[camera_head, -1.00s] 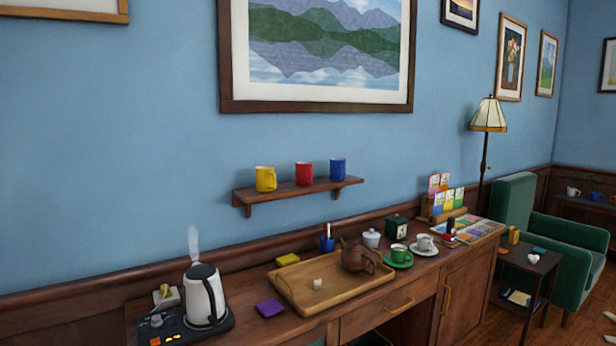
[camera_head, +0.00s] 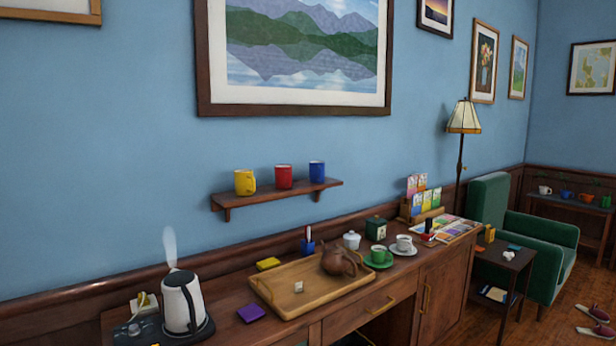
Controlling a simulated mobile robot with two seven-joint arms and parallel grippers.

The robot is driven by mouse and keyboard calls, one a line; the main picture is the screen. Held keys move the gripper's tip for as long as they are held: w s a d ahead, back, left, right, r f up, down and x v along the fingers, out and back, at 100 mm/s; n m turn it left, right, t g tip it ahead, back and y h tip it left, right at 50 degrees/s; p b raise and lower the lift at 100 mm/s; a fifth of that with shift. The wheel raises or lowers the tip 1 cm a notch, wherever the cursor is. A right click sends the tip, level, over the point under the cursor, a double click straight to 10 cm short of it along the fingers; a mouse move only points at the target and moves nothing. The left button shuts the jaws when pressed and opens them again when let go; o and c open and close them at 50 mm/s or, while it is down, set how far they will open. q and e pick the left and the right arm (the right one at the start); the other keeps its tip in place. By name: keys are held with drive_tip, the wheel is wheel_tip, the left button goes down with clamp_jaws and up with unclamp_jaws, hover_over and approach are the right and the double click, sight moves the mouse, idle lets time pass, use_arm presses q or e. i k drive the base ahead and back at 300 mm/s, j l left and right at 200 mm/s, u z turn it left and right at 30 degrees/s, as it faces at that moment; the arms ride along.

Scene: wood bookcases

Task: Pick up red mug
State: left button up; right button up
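The red mug (camera_head: 284,176) stands upright on a small wooden wall shelf (camera_head: 262,196). A yellow mug (camera_head: 245,182) stands to its left and a blue mug (camera_head: 317,171) to its right, with small gaps between them. The shelf hangs on the blue wall above a wooden sideboard. Neither of my grippers shows in the head view.
Below the shelf, the sideboard (camera_head: 440,292) holds a steaming kettle (camera_head: 182,302), a wooden tray (camera_head: 345,290) with a brown teapot (camera_head: 339,260), a green cup (camera_head: 380,254), a white cup (camera_head: 404,243) and a card rack. A green armchair (camera_head: 540,232) and side table stand at right.

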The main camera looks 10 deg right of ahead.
sight(283, 173)
drive_tip(key=i+l, duration=0.2)
drive_tip(key=l, duration=0.25)
drive_tip(key=i+l+u, duration=0.1)
drive_tip(key=l, duration=0.3)
drive_tip(key=i+l, duration=0.25)
drive_tip(key=l, duration=0.2)
drive_tip(key=i+l+u, duration=0.1)
drive_tip(key=l, duration=0.35)
drive_tip(key=i+l, duration=0.25)
drive_tip(key=l, duration=0.2)
drive_tip(key=i+l+u, duration=0.1)
drive_tip(key=l, duration=0.35)
drive_tip(key=i+l, duration=0.25)
drive_tip(key=l, duration=0.25)
drive_tip(key=i+l+u, duration=0.1)
drive_tip(key=l, duration=0.35)
